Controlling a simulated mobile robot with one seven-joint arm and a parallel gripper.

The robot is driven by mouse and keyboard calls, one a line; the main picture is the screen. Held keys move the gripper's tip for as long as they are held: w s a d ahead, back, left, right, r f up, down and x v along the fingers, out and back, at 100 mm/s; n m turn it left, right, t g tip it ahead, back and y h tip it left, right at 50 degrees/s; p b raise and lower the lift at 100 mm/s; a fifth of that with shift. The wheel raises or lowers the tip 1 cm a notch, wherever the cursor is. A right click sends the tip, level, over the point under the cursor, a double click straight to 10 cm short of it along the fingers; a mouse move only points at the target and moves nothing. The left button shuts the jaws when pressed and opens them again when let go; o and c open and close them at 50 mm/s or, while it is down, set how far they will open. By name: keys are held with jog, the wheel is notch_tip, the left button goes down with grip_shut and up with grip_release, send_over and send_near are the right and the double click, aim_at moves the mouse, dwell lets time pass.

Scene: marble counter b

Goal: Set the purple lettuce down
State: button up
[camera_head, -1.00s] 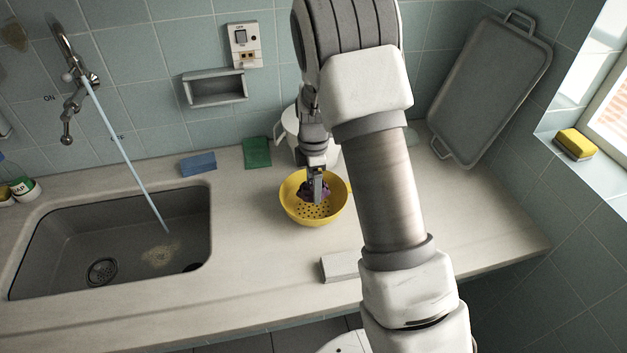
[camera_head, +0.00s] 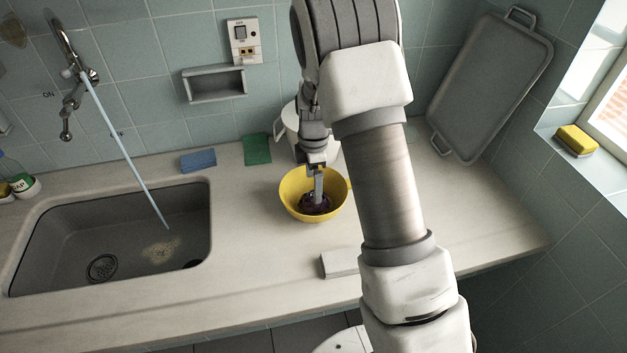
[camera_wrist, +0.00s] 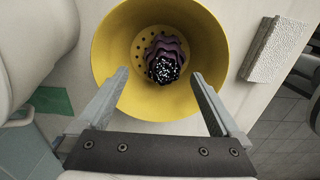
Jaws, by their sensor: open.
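The purple lettuce (camera_head: 315,204) lies in the bottom of the yellow colander (camera_head: 290,197) on the counter. In the wrist view the lettuce (camera_wrist: 165,58) is a dark purple, ruffled clump with a speckled end, resting near the colander's holes. The colander (camera_wrist: 113,47) also shows there, upright. My gripper (camera_head: 318,198) reaches down into the colander in the head view. In the wrist view my gripper's fingers (camera_wrist: 160,82) are spread wide and apart from the lettuce, with nothing between them.
A sink (camera_head: 60,230) with running water (camera_head: 125,150) is at the left. A pale block (camera_head: 340,263) sits near the front edge. A grey tray (camera_head: 490,85) leans at the back right.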

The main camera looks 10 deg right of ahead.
notch_tip(320, 180, up, 7)
jog(key=p, duration=0.4)
notch_tip(320, 180, up, 9)
jog(key=m+t, duration=0.1)
jog(key=m, duration=0.3)
send_over(316, 208)
jog(key=s+r+m+t, duration=0.2)
jog(key=s+r+m, duration=0.2)
jog(key=s+r, duration=0.4)
jog(key=s+r+m+t, duration=0.1)
jog(key=s+r+m, duration=0.2)
jog(key=s+m, duration=0.2)
jog(key=s+r+m+t, duration=0.1)
jog(key=s+r+m, duration=0.2)
jog(key=s, duration=0.7)
jog(key=shift+s+r+m+t, duration=0.15)
jog(key=shift+r+m+t, duration=0.15)
jog(key=shift+m, duration=0.7)
